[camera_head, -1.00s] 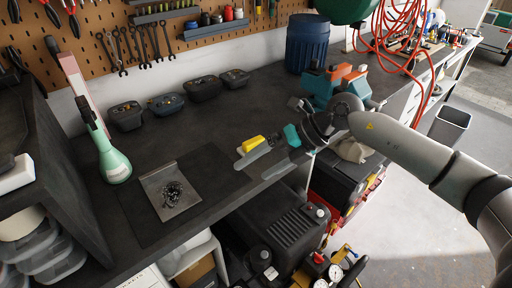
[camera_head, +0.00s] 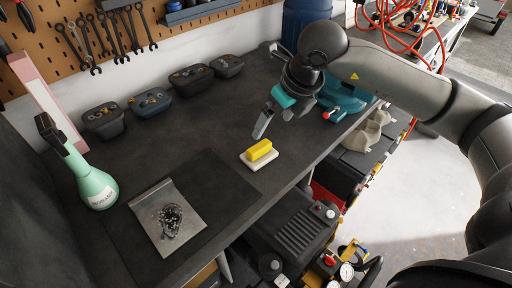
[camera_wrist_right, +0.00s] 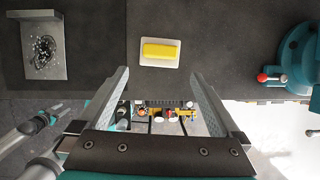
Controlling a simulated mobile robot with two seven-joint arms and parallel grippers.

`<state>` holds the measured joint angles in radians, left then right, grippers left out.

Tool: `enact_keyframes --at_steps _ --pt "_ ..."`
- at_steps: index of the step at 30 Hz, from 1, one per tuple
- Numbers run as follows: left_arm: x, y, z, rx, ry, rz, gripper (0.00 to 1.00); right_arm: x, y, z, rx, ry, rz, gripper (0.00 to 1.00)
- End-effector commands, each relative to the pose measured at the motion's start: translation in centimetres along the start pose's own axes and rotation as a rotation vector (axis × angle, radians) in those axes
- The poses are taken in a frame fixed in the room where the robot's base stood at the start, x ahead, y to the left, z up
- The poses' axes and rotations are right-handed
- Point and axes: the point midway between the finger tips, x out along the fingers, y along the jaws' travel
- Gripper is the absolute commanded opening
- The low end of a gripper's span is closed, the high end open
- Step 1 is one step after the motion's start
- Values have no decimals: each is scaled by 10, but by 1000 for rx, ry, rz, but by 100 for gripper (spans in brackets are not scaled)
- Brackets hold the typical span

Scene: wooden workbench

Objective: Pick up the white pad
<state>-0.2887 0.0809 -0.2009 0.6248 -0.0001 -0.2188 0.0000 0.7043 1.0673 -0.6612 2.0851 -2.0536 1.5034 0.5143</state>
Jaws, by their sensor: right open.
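The white pad (camera_head: 263,164) lies flat on the dark workbench near its front edge, with a yellow block (camera_head: 259,149) on top of it. In the right wrist view the pad (camera_wrist_right: 160,64) shows as a white rim around the yellow block, just beyond and between the fingertips. My right gripper (camera_head: 272,124) is open and empty, above and slightly behind the pad, apart from it. Its two fingers spread wide in the wrist view (camera_wrist_right: 160,75). Grey and teal parts at the lower left of the wrist view look like my left gripper (camera_wrist_right: 35,122); its jaws are unclear.
A metal tray (camera_head: 147,197) with small dark bits lies on a dark mat (camera_head: 216,184) to the left. Several small bins (camera_head: 190,80) line the back. A teal vise (camera_head: 345,101) is at the right. The bench around the pad is clear.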

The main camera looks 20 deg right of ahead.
Motion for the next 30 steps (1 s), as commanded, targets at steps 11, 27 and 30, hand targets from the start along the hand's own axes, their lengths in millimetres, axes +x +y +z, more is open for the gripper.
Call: enact_keyframes --at_steps 11,27,30 --pt "-2 4 22 0 -35 5 50 70 1 0 1 2 3 100" --pt "-4 1 4 -1 -7 2 50 124 -1 -2 0 1 4 100" --pt "-4 1 5 -1 -8 2 50 128 -1 -2 1 1 3 100"
